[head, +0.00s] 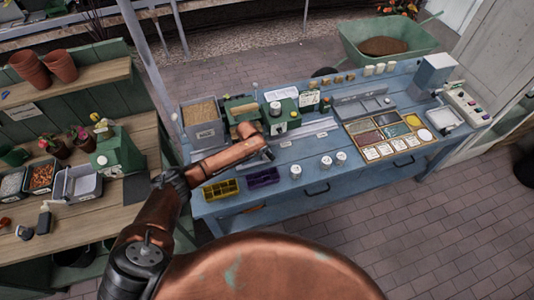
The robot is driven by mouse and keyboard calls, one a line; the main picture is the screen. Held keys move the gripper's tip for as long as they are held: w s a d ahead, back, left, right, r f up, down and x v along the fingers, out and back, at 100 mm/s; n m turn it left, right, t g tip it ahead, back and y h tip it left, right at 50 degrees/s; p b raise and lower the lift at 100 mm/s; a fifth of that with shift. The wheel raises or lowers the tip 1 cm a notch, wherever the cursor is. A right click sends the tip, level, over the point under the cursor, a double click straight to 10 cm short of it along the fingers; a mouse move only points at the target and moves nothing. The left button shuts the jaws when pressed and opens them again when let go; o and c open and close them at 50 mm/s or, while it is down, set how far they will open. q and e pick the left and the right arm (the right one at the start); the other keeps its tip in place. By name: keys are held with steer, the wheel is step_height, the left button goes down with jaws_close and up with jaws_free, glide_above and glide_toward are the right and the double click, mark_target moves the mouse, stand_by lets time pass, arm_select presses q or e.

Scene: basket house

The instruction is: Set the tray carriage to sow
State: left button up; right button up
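A long blue workbench (330,183) holds green sowing equipment (282,118) with a white round cap on top. Pale label strips (322,134) lie in front of it on the bench. I cannot make out which part is the tray carriage or where it is set; my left arm covers part of this area. My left gripper (268,153) is at the end of the copper arm, over the bench in front of the green equipment. It is too small and turned away to show whether its fingers are open. My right gripper is not in view.
A yellow cell tray (220,190) and a purple one (262,178) lie at the bench's front. White-lidded jars (325,162) stand to their right. A wooden sectioned box (390,136) and a grey slotted unit (362,104) are farther right. A soil bin (203,126) stands at the left.

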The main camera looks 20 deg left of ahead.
arm_select(q)
steer(key=shift+c, duration=0.5)
jaws_close()
